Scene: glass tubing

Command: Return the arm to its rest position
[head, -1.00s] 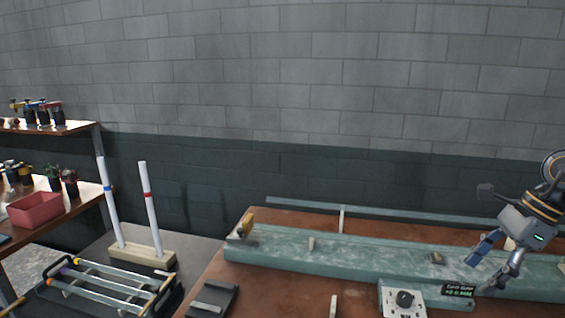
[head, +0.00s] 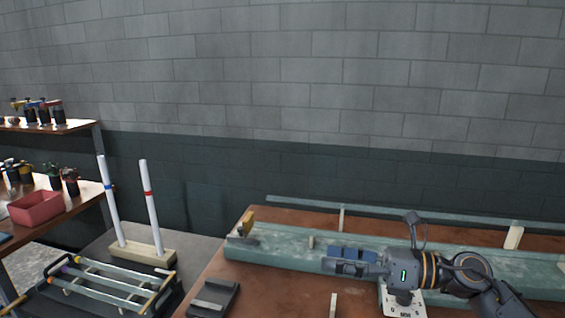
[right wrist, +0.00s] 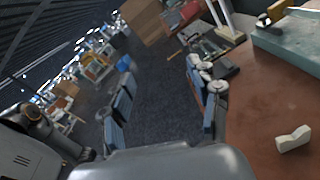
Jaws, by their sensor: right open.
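My right gripper (head: 338,258) is in front of the long teal bed on the bench in the head view, its fingers pointing left. In the right wrist view its two blue-padded fingers (right wrist: 160,105) stand apart with nothing between them. My right arm reaches in from the lower right and hides part of the bed and most of a white control box (head: 388,300). My left gripper is not in view.
The teal bed (head: 270,252) runs along the brown bench (head: 255,290). To the left are a wooden stand (head: 143,252) with two white rods, a rack of glass tubes (head: 105,283), and shelves with a red bin (head: 35,207). A pale block (right wrist: 293,139) sits on the bench.

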